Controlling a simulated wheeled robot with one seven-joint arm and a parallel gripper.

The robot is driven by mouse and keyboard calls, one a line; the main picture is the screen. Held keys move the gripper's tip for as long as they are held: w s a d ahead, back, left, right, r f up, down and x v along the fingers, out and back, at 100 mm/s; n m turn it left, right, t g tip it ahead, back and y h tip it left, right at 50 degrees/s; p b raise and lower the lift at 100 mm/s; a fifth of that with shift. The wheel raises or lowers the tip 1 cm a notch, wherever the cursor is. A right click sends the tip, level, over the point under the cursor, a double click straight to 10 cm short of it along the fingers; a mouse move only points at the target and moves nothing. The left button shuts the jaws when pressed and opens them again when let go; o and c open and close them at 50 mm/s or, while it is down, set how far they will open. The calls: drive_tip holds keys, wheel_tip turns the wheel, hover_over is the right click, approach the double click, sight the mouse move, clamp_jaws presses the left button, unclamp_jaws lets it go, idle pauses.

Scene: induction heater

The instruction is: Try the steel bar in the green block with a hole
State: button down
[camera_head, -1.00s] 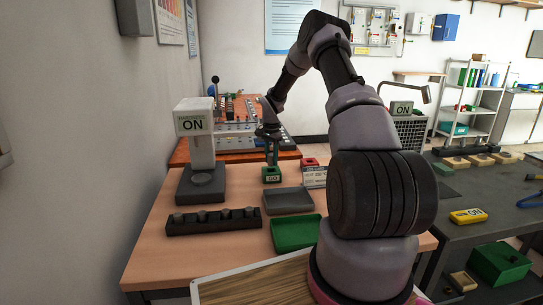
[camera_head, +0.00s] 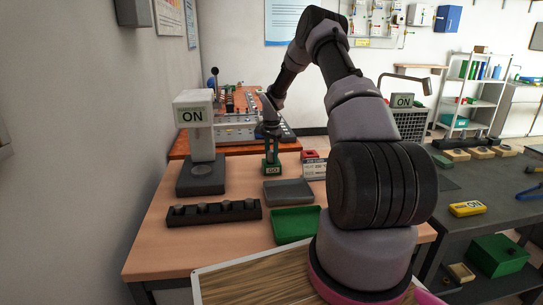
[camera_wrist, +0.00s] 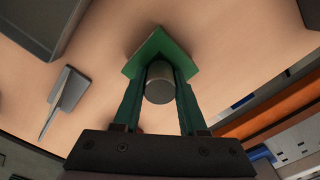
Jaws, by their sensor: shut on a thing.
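The green block (camera_head: 272,169), marked GO, stands on the wooden table near its back edge. In the wrist view the green block (camera_wrist: 172,50) lies just beyond my fingertips. The steel bar (camera_wrist: 159,84) is a grey cylinder between my two fingers, its round end towards the wrist camera. My gripper (camera_wrist: 160,80) is shut on the bar and points down over the block; it also shows in the head view (camera_head: 272,150). The bar's lower end is hidden, so I cannot tell how deep it sits in the hole.
A red block (camera_head: 308,155) and a white label (camera_head: 313,169) stand right of the green block. A grey tray (camera_head: 288,191), a green tray (camera_head: 295,225) and a dark rack (camera_head: 214,212) lie nearer.

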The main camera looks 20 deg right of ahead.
drive_tip(key=shift+f, duration=0.2)
drive_tip(key=shift+c, duration=1.9)
unclamp_jaws()
wheel_tip(320, 180, up, 11)
drive_tip(key=shift+f, duration=0.1)
